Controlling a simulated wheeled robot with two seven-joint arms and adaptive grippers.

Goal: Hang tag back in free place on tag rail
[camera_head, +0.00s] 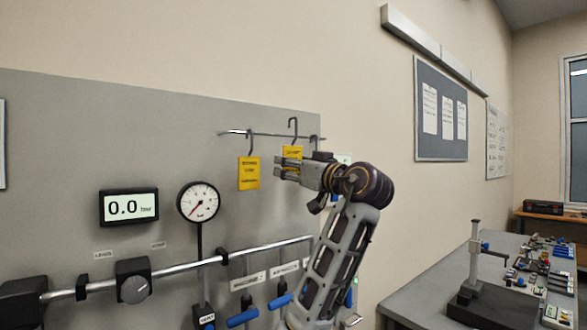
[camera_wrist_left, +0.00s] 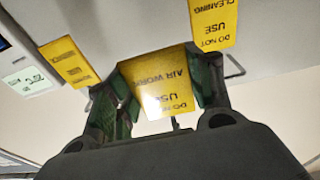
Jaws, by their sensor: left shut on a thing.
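My left gripper (camera_head: 281,167) is shut on a yellow tag (camera_head: 292,152) with a dark wire hook. The held tag also shows between the fingers in the left wrist view (camera_wrist_left: 160,82), its print upside down. The tag rail (camera_head: 270,134) is a thin bar on the grey panel. The held tag's hook rises above the rail line; I cannot tell whether it touches the rail. Another yellow tag (camera_head: 249,172) hangs at the left part of the rail. A third tag (camera_wrist_left: 70,62) shows in the wrist view; in the head view my gripper hides it. My right gripper is not in view.
Below the rail are a digital display (camera_head: 129,206) reading 0.0, a round gauge (camera_head: 198,201) and a pipe (camera_head: 190,265) with blue-handled valves (camera_head: 243,317). A bench (camera_head: 420,292) with a stand and small parts is at the right.

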